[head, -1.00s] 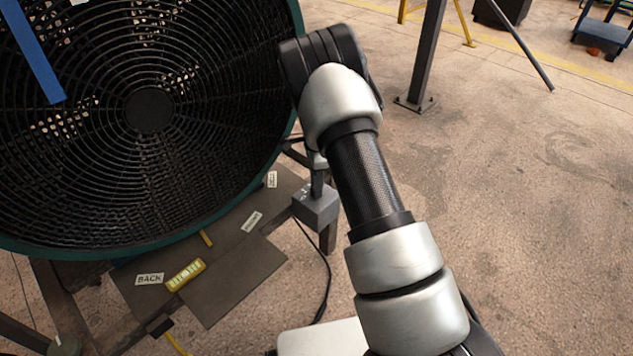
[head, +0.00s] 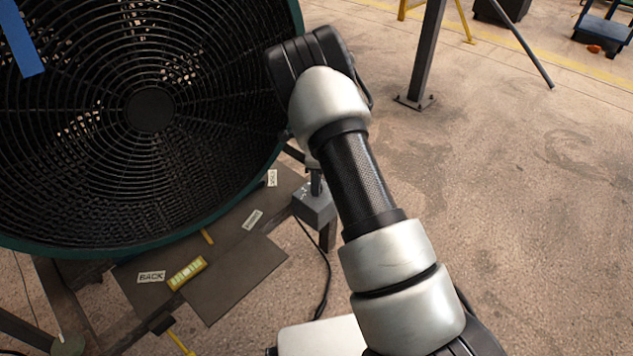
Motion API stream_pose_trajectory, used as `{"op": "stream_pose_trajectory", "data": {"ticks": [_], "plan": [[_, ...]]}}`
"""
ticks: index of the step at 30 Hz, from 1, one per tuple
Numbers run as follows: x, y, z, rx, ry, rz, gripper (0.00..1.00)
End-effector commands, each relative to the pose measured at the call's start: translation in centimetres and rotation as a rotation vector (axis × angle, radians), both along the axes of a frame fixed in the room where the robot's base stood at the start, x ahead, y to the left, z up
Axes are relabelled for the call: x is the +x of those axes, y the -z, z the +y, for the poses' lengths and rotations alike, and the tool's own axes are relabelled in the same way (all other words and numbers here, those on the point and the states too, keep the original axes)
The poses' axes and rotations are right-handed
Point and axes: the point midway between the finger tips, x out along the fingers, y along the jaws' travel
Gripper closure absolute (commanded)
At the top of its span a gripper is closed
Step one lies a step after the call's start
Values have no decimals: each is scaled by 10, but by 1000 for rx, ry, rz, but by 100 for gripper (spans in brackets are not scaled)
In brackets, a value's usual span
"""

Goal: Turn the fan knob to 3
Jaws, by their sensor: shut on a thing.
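The large fan (head: 150,190) with a dark round grille and a green rim fills the left. A small grey control box (head: 316,209) stands to the lower right of it, with faint marks on its top. My gripper (head: 316,186) points down at the top of this box, and only a small dark part of it shows below my arm. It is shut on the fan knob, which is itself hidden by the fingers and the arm. The knob's setting cannot be read.
A dark plate (head: 225,275) with small labels, one reading BACK (head: 151,277), lies below the fan. A yellow piece (head: 187,273) sits on it. A black cable (head: 325,270) runs down from the box.

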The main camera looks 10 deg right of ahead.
Motion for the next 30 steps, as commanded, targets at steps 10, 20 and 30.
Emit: {"op": "stream_pose_trajectory", "data": {"ticks": [10,20,30], "plan": [[0,0,0,1,1,0,52],[1,-13,0,0,0,-2,52],[1,-90,0,1,0,-4,52]]}}
